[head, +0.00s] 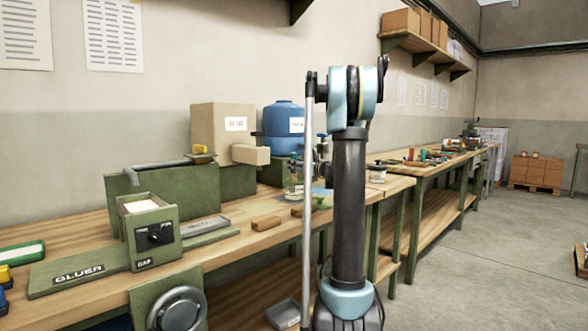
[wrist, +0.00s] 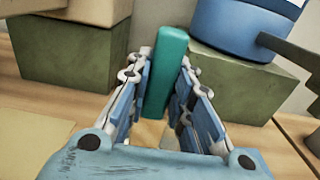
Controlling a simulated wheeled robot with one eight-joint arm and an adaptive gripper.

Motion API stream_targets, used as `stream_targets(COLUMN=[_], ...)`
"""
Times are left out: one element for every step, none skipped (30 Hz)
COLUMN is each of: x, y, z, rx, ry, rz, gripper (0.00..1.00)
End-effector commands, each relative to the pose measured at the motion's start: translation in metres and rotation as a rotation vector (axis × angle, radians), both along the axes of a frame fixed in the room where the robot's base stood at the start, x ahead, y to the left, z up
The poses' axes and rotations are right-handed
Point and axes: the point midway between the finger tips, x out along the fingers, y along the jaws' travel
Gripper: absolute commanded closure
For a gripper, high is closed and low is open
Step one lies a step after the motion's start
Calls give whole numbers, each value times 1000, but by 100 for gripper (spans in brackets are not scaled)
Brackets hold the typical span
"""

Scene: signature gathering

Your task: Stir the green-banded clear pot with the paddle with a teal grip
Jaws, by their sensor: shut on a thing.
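My gripper (wrist: 163,85) is shut on the upright teal grip of the paddle (wrist: 165,72) in the wrist view. The paddle's lower end is hidden behind the fingers and the palm. In the head view a small clear vessel (head: 296,188) with greenish and yellowish tones stands on the bench, just left of my arm. It looks like the green-banded clear pot, but it is small and partly covered there. My gripper is mostly hidden behind my arm in the head view, close to this vessel. I cannot tell whether the paddle is inside the pot.
A blue drum (head: 284,122) and a cardboard box (head: 222,130) stand on green blocks behind. A green gluer machine (head: 150,235), a grey tray (head: 207,227) and a wooden block (head: 266,223) occupy the bench (head: 245,248) to the left. Floor on the right is mostly clear.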

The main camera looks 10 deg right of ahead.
Motion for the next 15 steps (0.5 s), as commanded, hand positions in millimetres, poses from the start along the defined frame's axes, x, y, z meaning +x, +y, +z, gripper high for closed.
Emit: stream_targets(x=[0,0,0,0,0,0,0,0,0,0,0,0,0,0,0], y=[0,0,0,0,0,0,0,0,0,0,0,0,0,0,0], z=[3,5,8,10,11,14,16,18,21,23,24,27,29,31,34], rx=[0,0,0,0,0,0,0,0,0,0,0,0,0,0,0], ry=[0,0,0,0,0,0,0,0,0,0,0,0,0,0,0], rz=[0,0,0,0,0,0,0,0,0,0,0,0,0,0,0], gripper=[100,100,100,100,100,100,100,100,100,100,100,100,100,100,100])
